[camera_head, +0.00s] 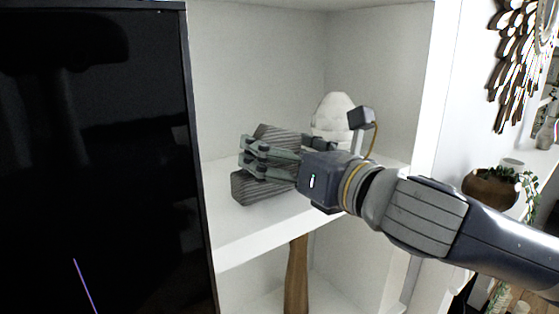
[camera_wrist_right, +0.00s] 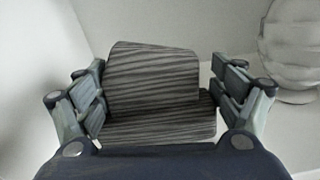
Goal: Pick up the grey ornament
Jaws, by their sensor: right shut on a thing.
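The grey ornament (camera_head: 262,187) is a dark grey, striped, blocky piece on the white shelf in the head view. In the right wrist view the ornament (camera_wrist_right: 155,85) fills the space between the fingers. My right gripper (camera_head: 268,160) comes in from the right and is shut on the ornament, with fingers on both sides of it; it also shows in the right wrist view (camera_wrist_right: 158,95). The fingers and palm hide part of the ornament. I cannot tell whether its base touches the shelf. My left gripper is not in view.
A white rounded ornament (camera_head: 333,115) stands behind my right gripper on the same shelf (camera_head: 240,235). A black screen (camera_head: 95,160) borders the shelf at left, and the white side panel (camera_head: 432,90) at right. A brown wooden object (camera_head: 297,275) stands in the compartment below.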

